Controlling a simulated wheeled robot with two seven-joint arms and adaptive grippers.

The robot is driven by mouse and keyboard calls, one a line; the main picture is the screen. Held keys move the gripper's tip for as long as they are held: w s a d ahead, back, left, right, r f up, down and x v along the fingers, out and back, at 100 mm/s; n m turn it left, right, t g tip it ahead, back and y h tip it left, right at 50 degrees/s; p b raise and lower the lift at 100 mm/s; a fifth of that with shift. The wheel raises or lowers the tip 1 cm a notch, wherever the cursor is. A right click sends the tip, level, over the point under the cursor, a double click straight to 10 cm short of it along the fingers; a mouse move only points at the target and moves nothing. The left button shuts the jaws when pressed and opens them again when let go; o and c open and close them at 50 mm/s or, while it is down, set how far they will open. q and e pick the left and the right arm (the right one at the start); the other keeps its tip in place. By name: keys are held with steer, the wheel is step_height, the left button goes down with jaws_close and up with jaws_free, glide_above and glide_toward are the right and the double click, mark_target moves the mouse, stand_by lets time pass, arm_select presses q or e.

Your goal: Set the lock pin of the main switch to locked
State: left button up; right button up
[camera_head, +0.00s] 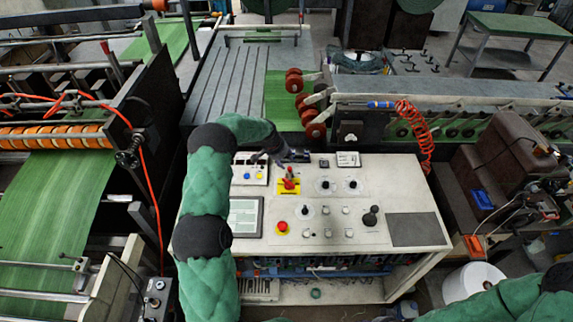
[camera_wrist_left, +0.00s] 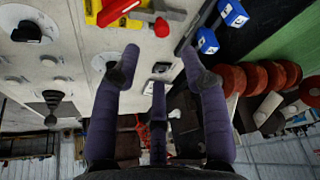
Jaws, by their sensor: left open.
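The main switch (camera_head: 289,184) is a red handle on a yellow plate on the sloped white control panel (camera_head: 393,177). In the left wrist view the switch's red handle (camera_wrist_left: 118,11) lies across the yellow plate at the top edge, partly cut off. A small red knob (camera_wrist_left: 162,27) stands beside it, maybe the lock pin; its setting cannot be told. My left gripper (camera_head: 290,156) is just behind the switch, above the panel. Its fingers (camera_wrist_left: 160,60) are spread and empty, with the red knob beyond their tips. My right gripper is out of view.
A red button (camera_head: 282,227), a black lever knob (camera_head: 370,217) and several dials share the panel. A grey screen (camera_head: 245,216) is at its left. Red rollers (camera_head: 314,120) and a coiled orange hose (camera_head: 416,135) stand behind. Blue blocks (camera_wrist_left: 208,40) show near my fingers.

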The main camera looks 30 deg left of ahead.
arm_select(q)
steer(key=shift+v, duration=1.95)
